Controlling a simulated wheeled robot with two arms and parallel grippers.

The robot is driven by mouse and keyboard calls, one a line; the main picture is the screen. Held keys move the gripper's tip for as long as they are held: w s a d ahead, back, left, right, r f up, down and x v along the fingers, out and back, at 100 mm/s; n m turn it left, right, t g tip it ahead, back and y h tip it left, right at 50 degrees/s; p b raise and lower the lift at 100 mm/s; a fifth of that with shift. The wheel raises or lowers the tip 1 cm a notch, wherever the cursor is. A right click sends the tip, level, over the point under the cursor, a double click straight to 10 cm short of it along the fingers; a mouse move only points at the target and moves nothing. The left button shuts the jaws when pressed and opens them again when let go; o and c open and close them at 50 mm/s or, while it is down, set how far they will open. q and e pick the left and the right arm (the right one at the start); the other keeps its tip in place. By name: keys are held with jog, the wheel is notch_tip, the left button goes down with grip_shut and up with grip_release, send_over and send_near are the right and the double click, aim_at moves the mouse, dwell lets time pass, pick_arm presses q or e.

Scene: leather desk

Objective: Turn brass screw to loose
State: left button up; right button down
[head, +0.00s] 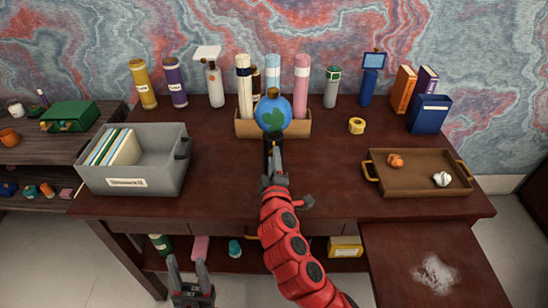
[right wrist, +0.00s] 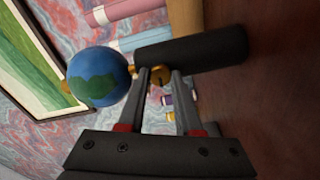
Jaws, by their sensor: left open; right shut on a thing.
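A blue and green globe (head: 272,114) stands near the middle of the desk on a black stand. The right wrist view shows the globe (right wrist: 97,77) sideways, with its thick black stand (right wrist: 200,47). The brass screw (right wrist: 161,76) is a small gold knob at the side of the stand. My right gripper (right wrist: 160,73) is shut on it, one finger on each side. In the head view this gripper (head: 273,162) hides the screw. My left gripper (head: 187,262) is open and empty, low in front of the desk's front edge.
A wooden box of tubes (head: 243,128) stands right behind the globe. A grey bin (head: 160,170) is to the left, a brown tray (head: 415,187) with two small items to the right. Yellow tape (head: 356,126) lies between. The front desk top is mostly clear.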

jog(key=shift+n, duration=0.4)
jog(key=c, duration=0.6)
grip_release()
jog(key=shift+s, duration=0.1)
jog(key=s, duration=0.5)
jog(key=s+p, duration=0.1)
jog(key=s, duration=1.1)
jog(key=shift+s+d+p, duration=0.1)
jog(key=shift+d+p, duration=0.25)
jog(key=shift+p, duration=0.05)
